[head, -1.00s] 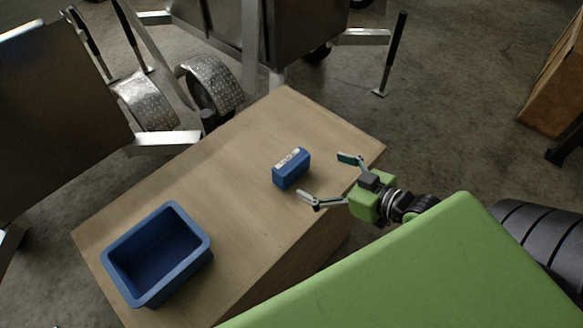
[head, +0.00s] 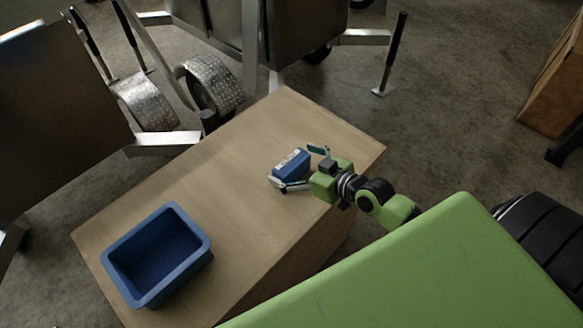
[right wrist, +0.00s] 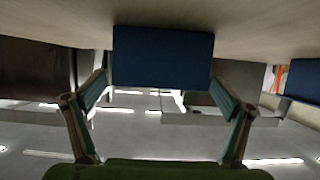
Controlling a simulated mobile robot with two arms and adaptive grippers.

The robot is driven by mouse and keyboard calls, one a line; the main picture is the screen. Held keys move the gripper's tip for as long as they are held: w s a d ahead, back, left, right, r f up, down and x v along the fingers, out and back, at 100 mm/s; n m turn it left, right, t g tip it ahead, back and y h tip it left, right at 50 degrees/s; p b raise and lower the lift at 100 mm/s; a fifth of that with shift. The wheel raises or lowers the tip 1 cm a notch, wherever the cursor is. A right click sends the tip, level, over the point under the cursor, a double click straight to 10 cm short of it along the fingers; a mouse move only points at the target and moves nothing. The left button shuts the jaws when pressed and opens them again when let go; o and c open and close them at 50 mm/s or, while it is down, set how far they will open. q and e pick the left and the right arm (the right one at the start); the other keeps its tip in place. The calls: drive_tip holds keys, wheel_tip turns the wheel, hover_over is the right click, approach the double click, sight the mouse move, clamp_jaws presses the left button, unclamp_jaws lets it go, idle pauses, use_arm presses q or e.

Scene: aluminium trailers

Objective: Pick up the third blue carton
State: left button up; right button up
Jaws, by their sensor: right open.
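One blue carton (head: 291,163) with a pale label strip on top stands on the wooden table. My right gripper (head: 297,168) is open, with one finger on each side of the carton's near end. In the right wrist view the carton (right wrist: 162,57) shows as a dark blue face between the two spread fingers (right wrist: 160,92). I cannot tell whether the fingers touch it. A blue bin (head: 180,281) stands at the table's near left, and its visible inside looks empty. My left gripper is not in view.
The wooden table top (head: 235,150) is clear between the carton and the bin. Metal trailers with wheels (head: 212,85) stand beyond the table. A black-handled stand (head: 391,55) is on the floor behind. A brown wooden block (head: 556,80) is at the far right.

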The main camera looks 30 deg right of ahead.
drive_tip(key=shift+w+a+f, duration=0.1)
drive_tip(key=shift+w+a, duration=0.05)
drive_tip(key=shift+w, duration=0.15)
drive_tip(key=shift+c, duration=0.4)
drive_tip(key=c, duration=1.2)
drive_tip(key=shift+c, duration=0.2)
